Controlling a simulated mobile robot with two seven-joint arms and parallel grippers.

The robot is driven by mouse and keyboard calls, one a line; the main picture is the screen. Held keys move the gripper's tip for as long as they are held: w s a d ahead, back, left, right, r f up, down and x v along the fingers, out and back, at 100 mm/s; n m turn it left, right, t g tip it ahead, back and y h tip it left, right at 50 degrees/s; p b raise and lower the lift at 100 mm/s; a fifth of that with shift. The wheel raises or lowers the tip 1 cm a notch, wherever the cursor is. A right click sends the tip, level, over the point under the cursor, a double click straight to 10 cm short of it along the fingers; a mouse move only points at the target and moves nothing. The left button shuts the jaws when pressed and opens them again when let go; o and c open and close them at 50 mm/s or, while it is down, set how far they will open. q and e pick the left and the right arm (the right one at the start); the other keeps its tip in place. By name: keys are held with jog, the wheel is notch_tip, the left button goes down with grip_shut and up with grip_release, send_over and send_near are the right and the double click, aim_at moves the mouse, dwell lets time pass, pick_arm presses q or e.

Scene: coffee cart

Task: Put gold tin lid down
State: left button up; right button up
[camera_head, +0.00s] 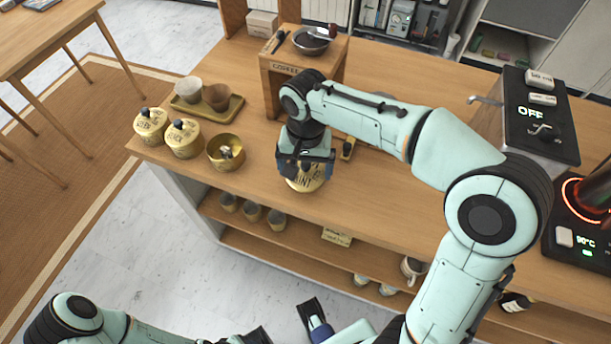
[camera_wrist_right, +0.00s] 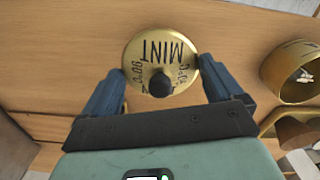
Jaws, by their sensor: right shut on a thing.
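The gold tin lid (camera_head: 305,184) has a black knob and the word MINT on it. In the right wrist view the lid (camera_wrist_right: 152,50) lies between the two blue fingers of my right gripper (camera_wrist_right: 160,88). The right gripper (camera_head: 305,165) is shut on it, over the counter's front edge in the head view. I cannot tell whether the lid touches the counter. An open gold tin (camera_head: 226,152) with something pale inside stands left of it; it also shows in the right wrist view (camera_wrist_right: 290,70). My left gripper (camera_head: 315,322) is partly cut off at the bottom.
Two lidded gold tins (camera_head: 184,140) stand at the counter's left end. A tray (camera_head: 207,110) with two cups is behind them. A wooden stand (camera_head: 305,70) bears a dark bowl. Bare counter (camera_head: 265,140) lies between the open tin and the lid. Cups (camera_head: 252,212) sit on the shelf below.

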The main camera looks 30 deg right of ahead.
aim_at(306, 176)
jog(key=shift+f+b, duration=0.3)
jog(key=shift+f, duration=1.7)
jog(key=shift+f, duration=0.15)
jog(key=o, duration=0.7)
notch_tip(306, 176, up, 12)
jog(key=shift+r+p, duration=0.2)
jog(key=shift+p, duration=1.05)
